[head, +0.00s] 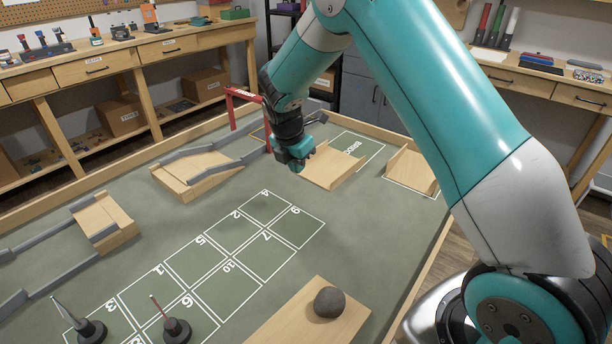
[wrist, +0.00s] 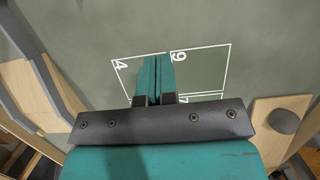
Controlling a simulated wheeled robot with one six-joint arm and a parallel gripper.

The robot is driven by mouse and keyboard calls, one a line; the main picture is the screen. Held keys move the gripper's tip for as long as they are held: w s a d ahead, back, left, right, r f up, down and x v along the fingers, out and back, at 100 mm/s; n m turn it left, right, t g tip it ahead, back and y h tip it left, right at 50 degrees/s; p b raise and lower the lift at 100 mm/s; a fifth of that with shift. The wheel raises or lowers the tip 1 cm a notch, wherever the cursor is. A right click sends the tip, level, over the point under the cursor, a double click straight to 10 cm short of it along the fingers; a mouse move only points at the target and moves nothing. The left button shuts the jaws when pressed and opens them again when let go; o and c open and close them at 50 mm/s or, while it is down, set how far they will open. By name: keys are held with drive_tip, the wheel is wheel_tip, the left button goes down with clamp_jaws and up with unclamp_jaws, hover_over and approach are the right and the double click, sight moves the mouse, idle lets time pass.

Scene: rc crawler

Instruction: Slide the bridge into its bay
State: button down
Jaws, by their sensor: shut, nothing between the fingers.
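The bridge appears to be the light wooden piece (head: 332,170) in the head view, lying on the green mat at the front left of a white-outlined bay (head: 368,147). It covers part of the outline, and part of a printed label shows beside it. My gripper (head: 298,163) is shut and empty at the left end of this piece. I cannot tell whether it touches the wood. In the wrist view my gripper (wrist: 155,60) points over the mat near the squares marked 4 and 9, with nothing between its fingers; the bridge is not clearly visible there.
Another wooden piece (head: 412,172) stands right of the bay. A ramp with grey rails (head: 200,168) and a red gate (head: 238,100) are to the left. The numbered squares (head: 235,232) are clear mat.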

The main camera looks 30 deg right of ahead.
sight(305, 194)
drive_tip(key=x, duration=0.9)
drive_tip(key=shift+d+f, duration=0.15)
drive_tip(key=shift+f, duration=0.2)
drive_tip(key=shift+w+d+r+p, duration=0.1)
drive_tip(key=shift+w+d+p, duration=0.2)
drive_tip(key=shift+d, duration=0.3)
drive_tip(key=shift+w+d+r+p, duration=0.15)
drive_tip(key=shift+w+d, duration=0.1)
drive_tip(key=shift+d, duration=0.35)
drive_tip(key=shift+w+d+f, duration=0.1)
drive_tip(key=shift+w+d, duration=0.1)
drive_tip(key=shift+d, duration=0.3)
